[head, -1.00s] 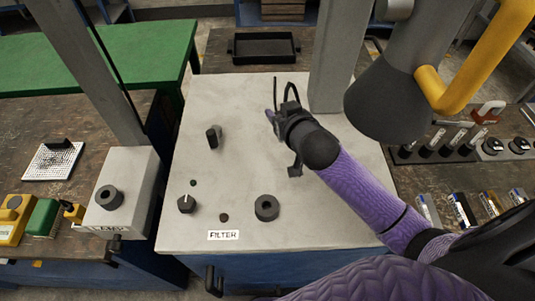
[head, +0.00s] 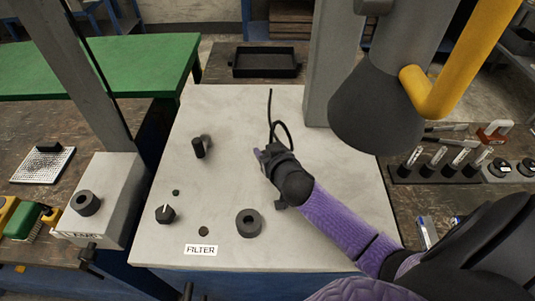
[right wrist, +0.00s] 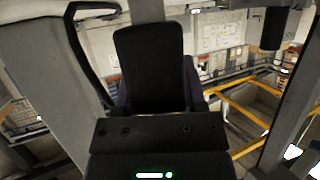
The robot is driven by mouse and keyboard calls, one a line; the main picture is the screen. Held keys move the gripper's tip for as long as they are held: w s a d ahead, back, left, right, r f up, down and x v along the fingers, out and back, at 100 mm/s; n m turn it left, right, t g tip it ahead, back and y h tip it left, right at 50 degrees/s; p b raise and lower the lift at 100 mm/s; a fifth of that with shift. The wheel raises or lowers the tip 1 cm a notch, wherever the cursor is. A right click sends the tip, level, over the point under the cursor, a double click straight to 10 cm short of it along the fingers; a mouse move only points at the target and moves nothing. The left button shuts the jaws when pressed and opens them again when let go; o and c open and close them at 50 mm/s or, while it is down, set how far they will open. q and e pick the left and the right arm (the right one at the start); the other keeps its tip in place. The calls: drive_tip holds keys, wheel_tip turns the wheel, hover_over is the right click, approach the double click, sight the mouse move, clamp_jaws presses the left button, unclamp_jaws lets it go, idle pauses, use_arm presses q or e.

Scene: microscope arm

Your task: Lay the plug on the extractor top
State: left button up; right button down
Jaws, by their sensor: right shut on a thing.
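The extractor top (head: 310,235) is a broad light grey surface in the middle of the head view. My right gripper (head: 263,157) is above its middle right part, coming in from the right. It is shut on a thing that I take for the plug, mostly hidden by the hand. Thin black loops show beside the hand; I cannot tell whether they belong to the plug. In the right wrist view, a dark slab fills the middle and the held thing does not show clearly. My left gripper is not in view.
A black ring socket (head: 249,223), a pointer knob (head: 165,213) and a short black cylinder (head: 199,148) are on the top. A grey post (head: 335,65) and dark hood (head: 375,110) stand at the right. A lamp box (head: 105,190) is at the left.

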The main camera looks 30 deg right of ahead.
drive_tip(key=shift+r, duration=0.1)
drive_tip(key=c, duration=0.5)
unclamp_jaws()
drive_tip(key=shift+o, duration=1.1)
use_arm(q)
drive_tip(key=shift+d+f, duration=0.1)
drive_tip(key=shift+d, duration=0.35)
use_arm(e)
drive_tip(key=shift+o, duration=0.6)
